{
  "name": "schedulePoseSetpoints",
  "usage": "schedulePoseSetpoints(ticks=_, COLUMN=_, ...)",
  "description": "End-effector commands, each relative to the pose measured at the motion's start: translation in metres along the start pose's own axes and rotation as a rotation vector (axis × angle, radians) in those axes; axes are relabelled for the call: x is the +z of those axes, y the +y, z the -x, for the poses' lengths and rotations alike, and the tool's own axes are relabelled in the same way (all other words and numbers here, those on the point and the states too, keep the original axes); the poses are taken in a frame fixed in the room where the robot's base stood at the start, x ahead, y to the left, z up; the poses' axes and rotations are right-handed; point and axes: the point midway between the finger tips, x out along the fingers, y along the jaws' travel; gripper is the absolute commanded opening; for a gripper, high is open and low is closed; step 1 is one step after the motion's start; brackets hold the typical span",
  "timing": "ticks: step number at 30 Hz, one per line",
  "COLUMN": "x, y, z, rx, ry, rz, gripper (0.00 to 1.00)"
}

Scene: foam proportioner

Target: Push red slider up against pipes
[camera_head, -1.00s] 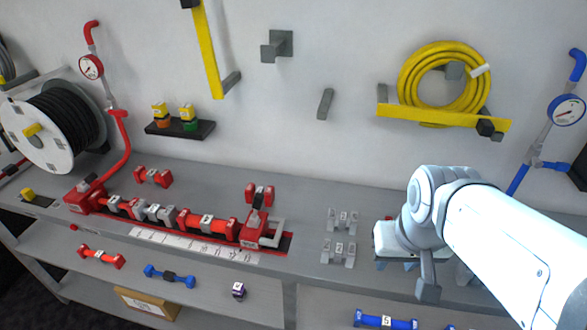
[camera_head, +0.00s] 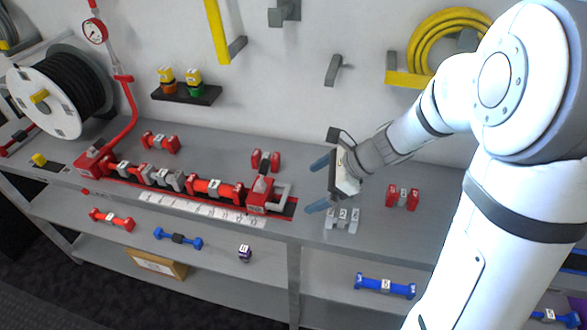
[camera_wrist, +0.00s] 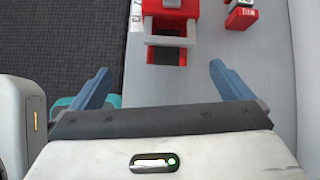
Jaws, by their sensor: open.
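The red slider (camera_head: 262,195) is a red block with a grey handle (camera_head: 282,196), at the right end of a red track on the bench. To its left, several red and grey pipe pieces (camera_head: 200,187) lie in a row along the track. I cannot tell whether the slider touches the last pipe. My gripper (camera_head: 318,183) is open and empty, right of the slider and apart from it, its blue fingers pointing left. In the wrist view the slider (camera_wrist: 169,22) and its grey handle lie ahead, between and beyond the two fingers (camera_wrist: 158,83).
A red fitting (camera_head: 265,160) stands behind the slider and another (camera_head: 403,197) stands to the right. Grey fittings (camera_head: 342,219) lie just below my gripper. A white scale strip (camera_head: 190,208) runs along the track's front. The bench front edge is close.

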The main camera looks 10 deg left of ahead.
Motion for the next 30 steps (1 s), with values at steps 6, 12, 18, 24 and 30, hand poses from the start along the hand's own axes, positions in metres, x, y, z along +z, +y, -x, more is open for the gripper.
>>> schedulePoseSetpoints(ticks=6, x=0.000, y=-0.014, z=-0.020, rx=-0.014, ry=-0.046, rz=-0.149, gripper=0.99)
schedulePoseSetpoints(ticks=12, x=0.002, y=-0.014, z=-0.050, rx=-0.012, ry=-0.046, rz=-0.150, gripper=0.99)
schedulePoseSetpoints(ticks=18, x=0.003, y=-0.015, z=-0.079, rx=-0.014, ry=-0.045, rz=-0.148, gripper=0.99)
schedulePoseSetpoints(ticks=24, x=0.004, y=-0.015, z=-0.092, rx=-0.015, ry=-0.046, rz=-0.146, gripper=0.99)
schedulePoseSetpoints(ticks=30, x=0.004, y=-0.015, z=-0.092, rx=-0.016, ry=-0.045, rz=-0.145, gripper=0.99)
